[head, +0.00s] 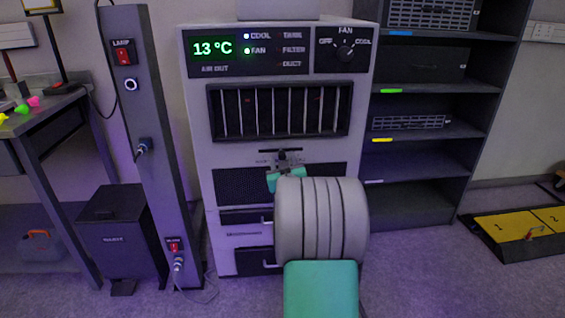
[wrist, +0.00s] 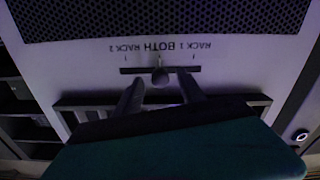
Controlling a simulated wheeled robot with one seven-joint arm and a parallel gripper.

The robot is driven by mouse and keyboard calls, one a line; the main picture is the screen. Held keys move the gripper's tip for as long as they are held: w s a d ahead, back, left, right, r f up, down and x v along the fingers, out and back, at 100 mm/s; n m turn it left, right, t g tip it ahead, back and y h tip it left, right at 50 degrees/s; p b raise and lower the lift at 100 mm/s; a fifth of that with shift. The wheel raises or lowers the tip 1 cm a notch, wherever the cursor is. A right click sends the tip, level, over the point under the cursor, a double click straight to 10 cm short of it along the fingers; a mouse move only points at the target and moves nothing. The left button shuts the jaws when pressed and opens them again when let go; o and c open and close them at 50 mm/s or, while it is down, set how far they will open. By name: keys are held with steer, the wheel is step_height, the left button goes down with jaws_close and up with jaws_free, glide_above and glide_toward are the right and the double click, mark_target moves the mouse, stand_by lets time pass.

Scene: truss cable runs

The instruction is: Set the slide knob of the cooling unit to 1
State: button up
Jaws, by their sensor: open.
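The cooling unit (head: 195,120) is a tall pale cabinet with a green "13 °C" display. Its slide knob (wrist: 159,76) is small and sits near the middle of a dark horizontal slot (wrist: 183,70), under the "BOTH" mark. The wrist view is upside down, with the "RACK 1" mark (wrist: 196,45) at right and "RACK 2" at left. My gripper (wrist: 161,84) is open, with one finger on each side of the knob and a gap to both. In the head view my gripper (head: 286,178) hides part of the slot area.
A grille (wrist: 160,15) borders the panel, and a dark ledge or bar (wrist: 75,103) lies near my fingers. A round fan dial (head: 345,49) is at the unit's top right. A post with red switches (head: 150,130) stands left, a rack of shelves (head: 420,150) right.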

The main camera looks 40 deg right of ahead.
steer(key=shift+x, duration=1.05)
jaws_close()
steer(key=shift+f, duration=0.1)
stand_by(0.5)
